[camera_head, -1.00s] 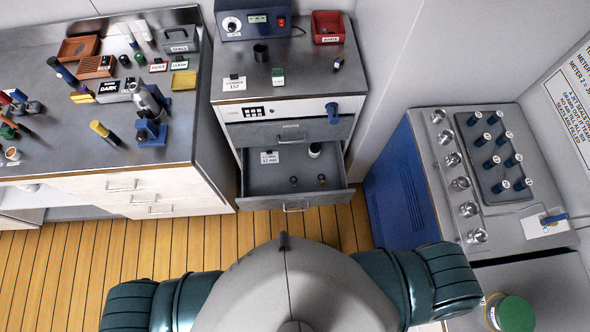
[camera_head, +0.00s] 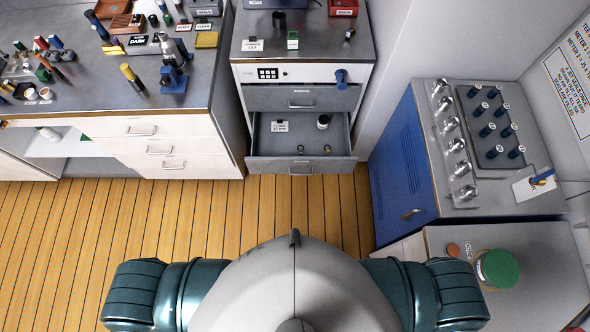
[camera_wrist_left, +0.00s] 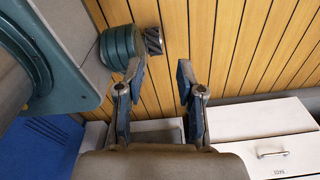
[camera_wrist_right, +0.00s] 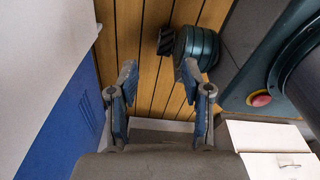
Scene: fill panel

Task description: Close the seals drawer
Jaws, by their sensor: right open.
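An open drawer (camera_head: 270,147) is pulled out from the lower part of a grey and white cabinet. A small label card, a dark-topped jar and two small items sit inside. I cannot read the card well enough to tell if it says seals. The drawer's front (camera_head: 262,166) has a handle (camera_head: 300,169) and faces me. My left gripper (camera_wrist_left: 160,75) is open and empty over the wood floor. My right gripper (camera_wrist_right: 158,72) is open and empty too. Neither gripper shows in the head view, and both are apart from the drawer.
A shut drawer (camera_head: 330,98) is above the open one. A long workbench (camera_head: 105,101) with many small items stands at left. A blue-sided unit (camera_head: 402,170) and a counter with a green-lidded jar (camera_head: 497,269) stand at right. The floor (camera_head: 200,215) before the drawer is clear.

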